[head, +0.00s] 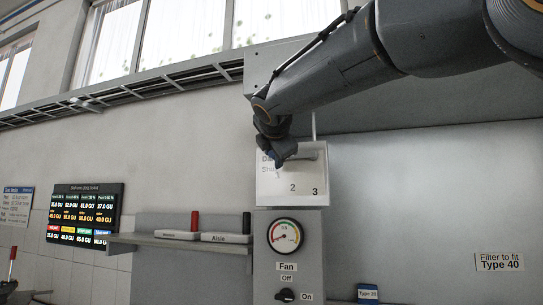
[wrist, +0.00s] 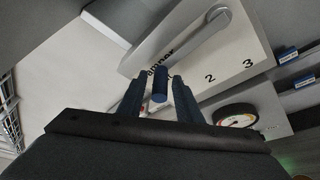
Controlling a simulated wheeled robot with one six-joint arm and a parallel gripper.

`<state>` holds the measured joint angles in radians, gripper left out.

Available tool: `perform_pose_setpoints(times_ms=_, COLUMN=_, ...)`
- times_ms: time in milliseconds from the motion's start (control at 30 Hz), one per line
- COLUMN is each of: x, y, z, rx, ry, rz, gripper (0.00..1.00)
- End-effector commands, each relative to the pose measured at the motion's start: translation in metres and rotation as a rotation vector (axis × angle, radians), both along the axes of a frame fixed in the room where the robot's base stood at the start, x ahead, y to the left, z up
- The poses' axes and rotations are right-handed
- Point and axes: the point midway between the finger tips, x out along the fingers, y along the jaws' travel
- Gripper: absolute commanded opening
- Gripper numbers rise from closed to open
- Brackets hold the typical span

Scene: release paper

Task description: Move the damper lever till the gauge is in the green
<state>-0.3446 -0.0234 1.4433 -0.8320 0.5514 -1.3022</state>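The white damper panel (head: 300,187) carries the numbers 2 and 3 and some partly hidden lettering; it also shows in the wrist view (wrist: 250,50). The grey damper lever (wrist: 190,42) runs from its pivot at upper right down to the left, towards the lettering. A blue knob (wrist: 160,83) is at its lower end. My gripper (wrist: 158,88) has its fingers on either side of the knob, with a small gap seeming to show. In the head view my gripper (head: 278,152) covers the panel's upper left. The round gauge (head: 285,237) has a coloured arc; its needle appears at the lower left, outside the green.
Below the gauge is a fan switch (head: 285,295) with Off and On labels. A shelf (head: 165,240) at left holds labelled trays. A screen (head: 84,213) hangs on the left wall. A "Filter to fit Type 40" label (head: 499,262) is at right.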

Motion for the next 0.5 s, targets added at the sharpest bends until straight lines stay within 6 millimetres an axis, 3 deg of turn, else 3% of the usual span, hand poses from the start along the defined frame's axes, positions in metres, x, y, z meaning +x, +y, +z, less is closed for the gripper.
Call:
perform_pose_setpoints(times_ms=33, x=-0.0002, y=0.0003, z=0.0, rx=0.0, ry=0.0, rz=0.0, gripper=0.22)
perform_pose_setpoints(times_ms=167, x=-0.0003, y=0.0007, z=0.0, rx=0.0, ry=0.001, rz=0.001, gripper=0.0)
perform_pose_setpoints(times_ms=500, x=-0.0009, y=0.0013, z=-0.0036, rx=-0.046, ry=0.02, rz=0.002, gripper=0.0)
